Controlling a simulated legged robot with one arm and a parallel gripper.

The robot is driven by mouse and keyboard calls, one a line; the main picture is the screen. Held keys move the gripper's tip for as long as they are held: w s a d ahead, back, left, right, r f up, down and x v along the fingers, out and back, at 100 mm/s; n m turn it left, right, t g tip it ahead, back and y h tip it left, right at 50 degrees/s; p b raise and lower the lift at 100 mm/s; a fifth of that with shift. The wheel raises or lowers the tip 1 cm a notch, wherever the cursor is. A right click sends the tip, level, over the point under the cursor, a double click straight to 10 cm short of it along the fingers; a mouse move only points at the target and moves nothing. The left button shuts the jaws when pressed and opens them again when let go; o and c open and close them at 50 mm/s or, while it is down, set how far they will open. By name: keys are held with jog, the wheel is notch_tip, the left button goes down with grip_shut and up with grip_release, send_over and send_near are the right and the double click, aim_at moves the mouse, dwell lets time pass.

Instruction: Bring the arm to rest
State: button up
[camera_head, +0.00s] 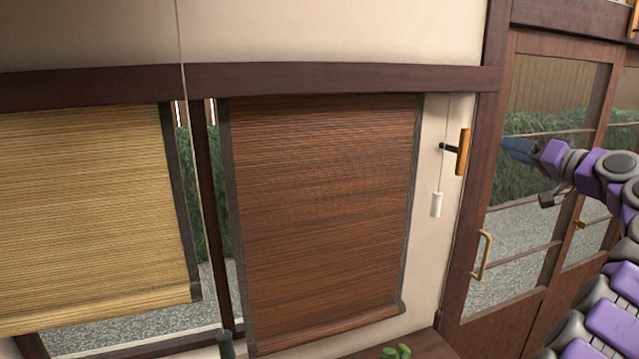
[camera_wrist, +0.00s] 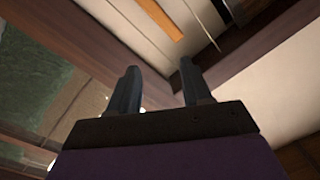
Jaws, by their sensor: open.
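My purple and grey arm comes in from the right in the head view. My gripper (camera_head: 515,150) is raised in front of the wooden sliding door, pointing left. In the wrist view its two dark fingers (camera_wrist: 159,75) stand apart with nothing between them, so it is open and empty. In the head view the fingertips are just to the right of an orange wooden bar (camera_head: 464,152) on a black mount by the door post. The bar also shows in the wrist view (camera_wrist: 161,18), beyond the fingers. I see no contact between them.
A brown blind (camera_head: 320,210) and a yellow blind (camera_head: 90,210) cover the windows. A white cord pull (camera_head: 437,204) hangs beside the brown one. The glazed door (camera_head: 530,270) has a curved handle (camera_head: 483,255). A wooden surface (camera_head: 415,347) with a green plant (camera_head: 397,352) is at the bottom.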

jog(key=s+a+f+g+y, duration=0.1)
jog(key=a+f+g, duration=0.15)
jog(key=a, duration=0.75)
jog(key=a+f+g+y, duration=0.2)
jog(key=a+g, duration=0.2)
jog(key=a, duration=0.6)
jog(key=s+a+f+n+g+h, duration=0.1)
jog(key=s+a+f+g, duration=0.2)
jog(key=s+a+f, duration=0.3)
jog(key=s+a+f+g+h, duration=0.15)
jog(key=s+a+f, duration=0.25)
jog(key=s+a, duration=0.4)
jog(key=s+a+f+g+h, duration=0.35)
jog(key=s+f, duration=0.65)
jog(key=s, duration=0.5)
jog(key=s+d+f+g+h, duration=0.1)
jog(key=s+d+f, duration=0.1)
jog(key=s+f, duration=0.2)
jog(key=s+d+f+g+h, duration=0.1)
jog(key=s+f, duration=0.3)
jog(key=s, duration=0.6)
jog(key=s+d+f+n+g+h, duration=0.1)
jog(key=s+d+f+g+h, duration=0.1)
jog(key=s+d+f, duration=0.2)
jog(key=s, duration=0.3)
jog(key=shift+s, duration=0.3)
